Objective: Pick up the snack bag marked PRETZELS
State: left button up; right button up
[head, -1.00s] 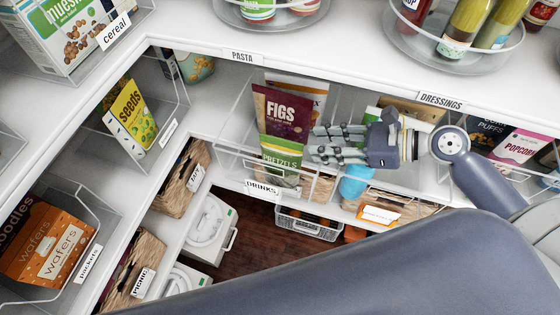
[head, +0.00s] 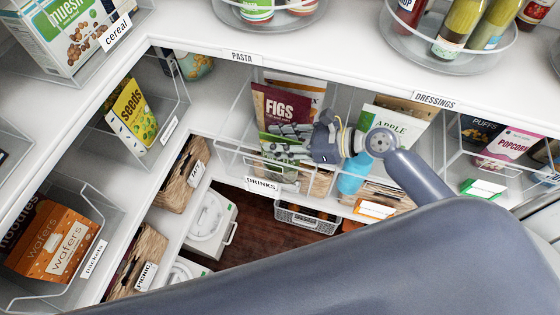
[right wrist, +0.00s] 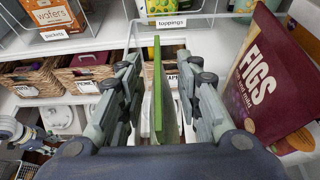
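The green PRETZELS bag (head: 270,145) stands in the clear bin below the PASTA label, in front of the purple FIGS bag (head: 278,106). My right gripper (head: 285,143) covers much of it in the head view. In the right wrist view, the PRETZELS bag (right wrist: 160,100) shows edge-on as a thin green strip between the two open fingers of my right gripper (right wrist: 160,95). Gaps show on both sides of the bag. The FIGS bag (right wrist: 255,75) is outside the right finger. A grey mechanical part, perhaps my left gripper (right wrist: 18,132), shows at the left edge.
An APPLE bag (head: 388,128) and a blue bottle (head: 352,176) are close to my right wrist. The white shelf edge (head: 330,75) runs above. A seeds bag (head: 133,115) stands at left.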

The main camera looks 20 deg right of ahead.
jog(key=shift+s, duration=0.1)
jog(key=shift+d, duration=0.1)
grip_shut()
